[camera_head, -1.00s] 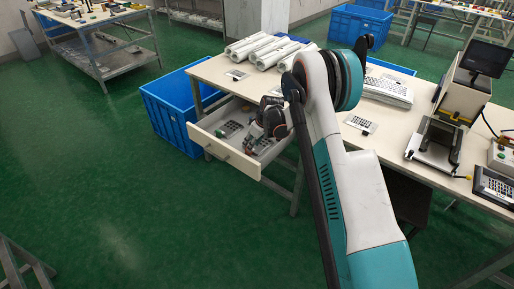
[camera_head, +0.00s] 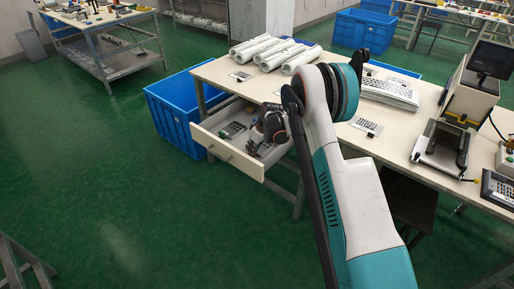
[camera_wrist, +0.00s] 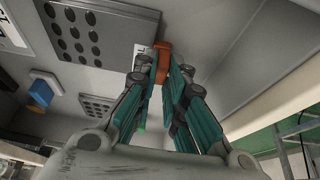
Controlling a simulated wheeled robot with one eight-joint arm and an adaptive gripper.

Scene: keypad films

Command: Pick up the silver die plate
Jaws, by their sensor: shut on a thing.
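My gripper (camera_wrist: 162,75) is inside the open drawer, its fingers closed on a small orange-brown piece (camera_wrist: 164,58). A large grey plate with rows of dark round holes (camera_wrist: 92,38) lies just left of the fingertips in the wrist view. I cannot tell whether the orange-brown piece is joined to it. A smaller grey plate with holes (camera_wrist: 97,104) lies nearer, left of the fingers. Either could be the silver die plate. In the head view, a dotted plate (camera_head: 233,129) shows in the drawer, and my wrist hides part of the contents.
The pulled-out drawer (camera_head: 228,155) hangs under the white table (camera_head: 215,75). A blue block (camera_wrist: 41,91) lies in the drawer. A blue bin (camera_head: 178,112) stands behind the drawer. Open green floor lies in front.

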